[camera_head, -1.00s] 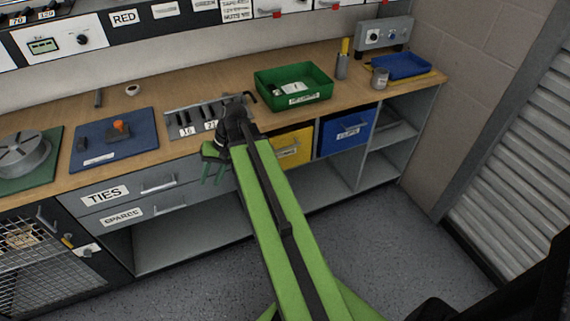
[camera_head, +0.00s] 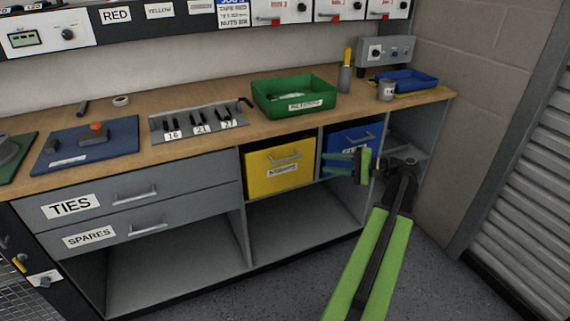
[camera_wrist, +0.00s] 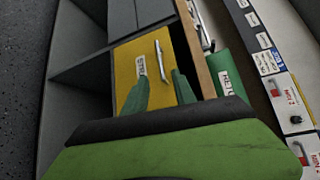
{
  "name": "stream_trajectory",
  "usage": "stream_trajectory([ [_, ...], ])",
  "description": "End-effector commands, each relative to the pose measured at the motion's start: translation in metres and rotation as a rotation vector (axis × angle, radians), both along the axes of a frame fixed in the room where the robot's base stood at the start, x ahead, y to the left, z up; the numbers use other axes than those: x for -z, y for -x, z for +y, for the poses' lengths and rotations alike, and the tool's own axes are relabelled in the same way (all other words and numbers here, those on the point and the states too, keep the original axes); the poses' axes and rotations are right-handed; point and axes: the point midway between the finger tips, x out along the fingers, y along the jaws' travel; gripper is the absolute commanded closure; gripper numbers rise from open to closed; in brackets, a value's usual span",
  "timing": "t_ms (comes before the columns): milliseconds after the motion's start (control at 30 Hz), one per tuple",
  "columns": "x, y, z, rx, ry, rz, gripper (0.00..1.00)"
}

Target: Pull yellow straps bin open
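The yellow straps bin (camera_head: 262,180) sits in a cubby under the wooden worktop, with a metal bar handle (camera_head: 285,158) above a white label. In the wrist view the yellow bin (camera_wrist: 128,62) lies ahead, turned sideways, with its handle (camera_wrist: 161,60) near the line between my fingertips. My gripper (camera_head: 328,166) is to the right of the yellow bin, in front of the blue bin, fingers pointing left. In the wrist view my gripper (camera_wrist: 160,76) has its two green fingers apart with nothing between them. It appears clear of the handle.
A blue bin (camera_head: 341,139) is next to the yellow one, partly behind my gripper. A green tray (camera_head: 262,98) stands on the worktop (camera_head: 215,140) above. Grey drawers (camera_head: 180,183) are to the left. Open shelves are below, and the floor in front is clear.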

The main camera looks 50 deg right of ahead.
Motion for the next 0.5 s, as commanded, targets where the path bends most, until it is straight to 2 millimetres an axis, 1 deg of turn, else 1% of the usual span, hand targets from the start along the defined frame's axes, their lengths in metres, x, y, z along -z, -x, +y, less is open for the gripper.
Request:
stream_trajectory([
  [33, 0.004, -0.011, 0.007, -0.005, -0.001, 0.001, 0.67],
  [300, 0.014, -0.074, 0.034, -0.005, 0.0, 0.001, 0.67],
  [500, 0.02, -0.115, 0.051, -0.005, 0.001, 0.001, 0.67],
])
